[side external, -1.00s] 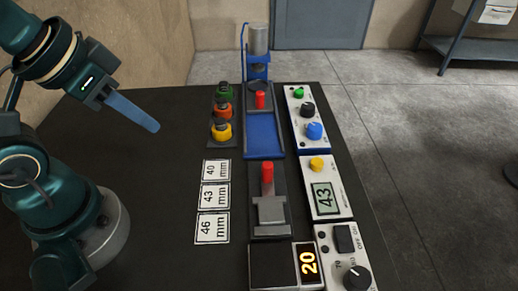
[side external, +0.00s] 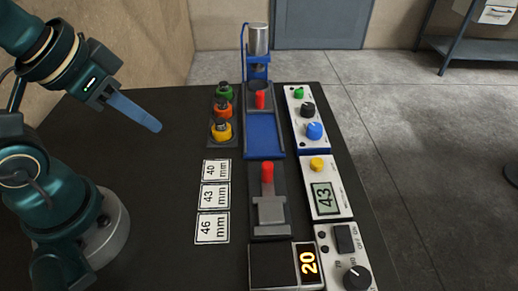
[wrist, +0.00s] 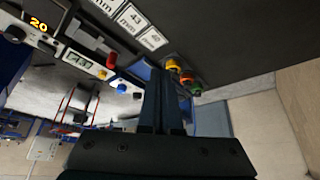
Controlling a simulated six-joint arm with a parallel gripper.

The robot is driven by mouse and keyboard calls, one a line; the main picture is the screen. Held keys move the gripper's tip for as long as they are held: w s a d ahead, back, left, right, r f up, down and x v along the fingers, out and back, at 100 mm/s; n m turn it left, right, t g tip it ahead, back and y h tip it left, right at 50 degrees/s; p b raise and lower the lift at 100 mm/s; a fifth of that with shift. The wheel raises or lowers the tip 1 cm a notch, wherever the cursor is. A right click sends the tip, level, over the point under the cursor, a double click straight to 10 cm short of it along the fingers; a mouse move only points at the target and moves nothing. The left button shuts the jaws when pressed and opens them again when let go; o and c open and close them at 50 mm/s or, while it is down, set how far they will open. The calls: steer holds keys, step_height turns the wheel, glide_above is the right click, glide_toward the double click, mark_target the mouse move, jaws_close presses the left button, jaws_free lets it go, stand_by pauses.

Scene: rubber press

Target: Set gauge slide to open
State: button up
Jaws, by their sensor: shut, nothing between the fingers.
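The gauge slide appears to be the grey metal fixture (side external: 270,210) with a red upright handle (side external: 267,172), beside the gauge panel (side external: 323,198) whose display reads 43. The handle stands at the far end of its dark track, with a grey block at the near end. My gripper (side external: 155,125) is shut and empty, held above the black table left of the fixture and apart from it.
A blue press (side external: 264,135) with a second red handle (side external: 260,99) stands behind. Colored-knob weights (side external: 221,131) and mm cards (side external: 212,228) lie between my gripper and the fixtures. A lower display (side external: 308,263) reads 20. The table's left part is clear.

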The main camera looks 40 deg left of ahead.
steer(key=o, duration=0.8)
steer(key=shift+r+n, duration=0.15)
steer(key=shift+n, duration=0.15)
steer(key=w+d+r+n, duration=0.2)
steer(key=w+r, duration=0.2)
steer(key=w, duration=0.1)
steer(key=g, duration=0.5)
glide_above(267, 164)
steer(key=a, duration=0.1)
step_height(267, 164, down, 9)
steer(key=shift+g, duration=0.3)
steer(key=f, duration=0.5)
steer(key=d+f, duration=0.1)
steer(key=f, duration=0.1)
steer(key=shift+f, duration=0.75)
jaws_close()
steer(key=shift+r, duration=0.1)
